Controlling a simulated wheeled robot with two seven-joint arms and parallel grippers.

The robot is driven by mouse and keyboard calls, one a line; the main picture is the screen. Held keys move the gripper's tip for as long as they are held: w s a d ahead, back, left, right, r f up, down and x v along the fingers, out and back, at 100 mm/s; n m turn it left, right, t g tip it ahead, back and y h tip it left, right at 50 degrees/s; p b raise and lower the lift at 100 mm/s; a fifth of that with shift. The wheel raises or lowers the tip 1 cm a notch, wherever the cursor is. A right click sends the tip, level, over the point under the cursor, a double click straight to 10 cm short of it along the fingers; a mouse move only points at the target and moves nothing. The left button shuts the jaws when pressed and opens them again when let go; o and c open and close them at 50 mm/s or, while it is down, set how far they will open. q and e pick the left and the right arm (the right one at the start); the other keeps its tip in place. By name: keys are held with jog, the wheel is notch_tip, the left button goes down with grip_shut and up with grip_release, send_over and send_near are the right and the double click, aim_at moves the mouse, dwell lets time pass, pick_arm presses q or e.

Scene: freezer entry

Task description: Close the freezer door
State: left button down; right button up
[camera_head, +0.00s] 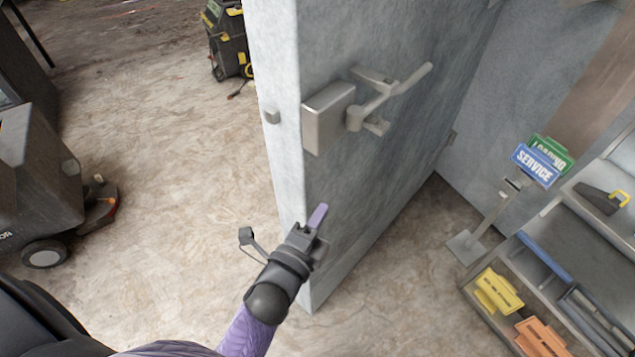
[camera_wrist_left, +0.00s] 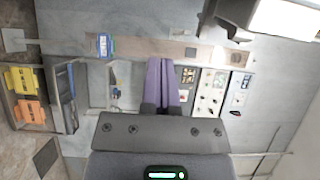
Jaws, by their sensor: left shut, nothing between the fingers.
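The freezer door (camera_head: 395,150) is a thick grey slab standing open, its near edge facing me in the head view. A metal latch with a lever handle (camera_head: 385,97) is mounted on its right face, above my gripper. My left gripper (camera_head: 319,214) is in front of the door's lower near part, its purple fingers pointing up. I cannot tell whether it touches the door. In the left wrist view the purple fingers (camera_wrist_left: 160,82) are together with nothing between them. The latch hardware (camera_wrist_left: 238,22) shows at the top right of that view. My right gripper is not in view.
A sign stand with blue SERVICE (camera_head: 536,165) and green LOADING signs stands right of the door. A shelf rack (camera_head: 560,262) with yellow and orange signs is at the right. A dark wheeled machine (camera_head: 40,185) stands at the left. The floor between it and the door is clear.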

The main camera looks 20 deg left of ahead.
aim_at(317, 180)
pick_arm(q)
jog(key=w+a, duration=0.1)
jog(key=w, duration=0.1)
jog(key=w+a, duration=0.1)
jog(key=w, duration=0.2)
jog(key=w+a, duration=0.1)
jog(key=w, duration=0.1)
jog(key=shift+w, duration=0.3)
jog(key=shift+a, duration=0.1)
